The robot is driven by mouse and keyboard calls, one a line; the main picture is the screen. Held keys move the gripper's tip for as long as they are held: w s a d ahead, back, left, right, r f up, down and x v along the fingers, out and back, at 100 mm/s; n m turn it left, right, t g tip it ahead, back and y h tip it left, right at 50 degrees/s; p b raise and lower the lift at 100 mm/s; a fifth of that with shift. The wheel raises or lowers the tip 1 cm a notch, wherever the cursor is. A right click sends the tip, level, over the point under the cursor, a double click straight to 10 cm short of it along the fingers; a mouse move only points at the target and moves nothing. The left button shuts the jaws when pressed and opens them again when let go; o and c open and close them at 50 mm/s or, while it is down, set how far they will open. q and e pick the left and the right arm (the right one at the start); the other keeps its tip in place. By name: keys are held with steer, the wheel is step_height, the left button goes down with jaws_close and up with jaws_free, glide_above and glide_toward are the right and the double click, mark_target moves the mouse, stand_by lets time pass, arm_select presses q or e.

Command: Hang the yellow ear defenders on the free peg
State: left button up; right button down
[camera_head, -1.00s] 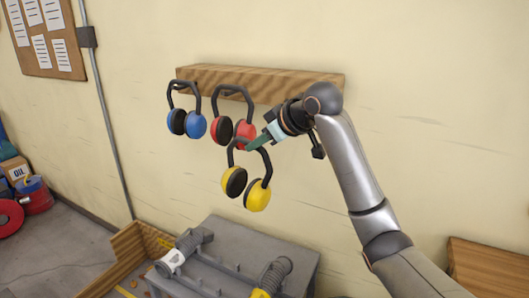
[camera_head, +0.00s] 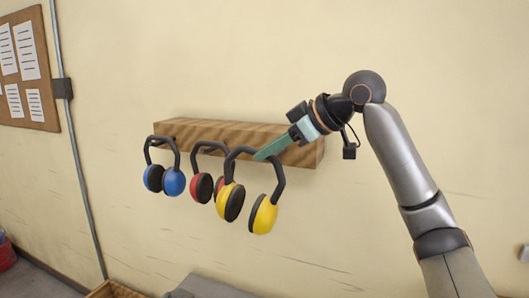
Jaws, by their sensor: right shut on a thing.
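The yellow ear defenders (camera_head: 264,216) have a black headband and hang from my right gripper (camera_head: 262,155). The gripper's green fingers are shut on the top of the headband. The defenders are in front of the wooden peg rail (camera_head: 225,132) on the wall and partly cover the red ear defenders (camera_head: 201,186). The blue ear defenders (camera_head: 173,181) hang at the rail's left end, with the red ones to their right. The free peg cannot be made out; the right part of the rail is partly behind my gripper. My left gripper is not in view.
A noticeboard (camera_head: 38,75) with papers is at the upper left, beside a vertical pipe (camera_head: 72,160). A grey surface (camera_head: 205,287) shows at the bottom edge.

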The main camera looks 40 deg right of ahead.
steer(key=w+d+f+p, duration=0.1)
steer(key=w+d+f, duration=0.1)
steer(key=w+d, duration=0.3)
steer(key=shift+d, duration=2.15)
steer(key=shift+s+f, duration=0.1)
